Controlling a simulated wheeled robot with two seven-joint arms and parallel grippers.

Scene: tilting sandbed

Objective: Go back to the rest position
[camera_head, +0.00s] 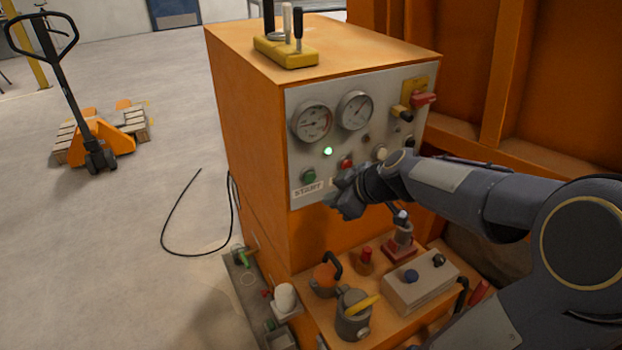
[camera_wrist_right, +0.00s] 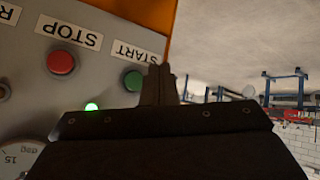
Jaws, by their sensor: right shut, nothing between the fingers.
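My right arm comes in from the right in the head view. My right gripper (camera_head: 343,196) is in front of the grey control panel (camera_head: 385,93) of the orange cabinet (camera_head: 245,130), just right of the START label. In the right wrist view the shut, empty fingers (camera_wrist_right: 160,84) show dark, close to the green button (camera_wrist_right: 133,81) and the START label (camera_wrist_right: 134,53). I cannot tell whether they touch the panel. The red STOP button (camera_wrist_right: 61,62) is beside the green one. A small green lamp (camera_head: 327,151) is lit. My left gripper is not in view.
Below the panel, an orange shelf (camera_head: 310,310) carries a grey box with a blue knob (camera_head: 420,282), a pot with a yellow handle (camera_head: 353,315) and a red-based lever (camera_head: 400,245). A pallet jack (camera_head: 95,140) stands at the left. Open floor (camera_head: 170,130) lies left of the cabinet.

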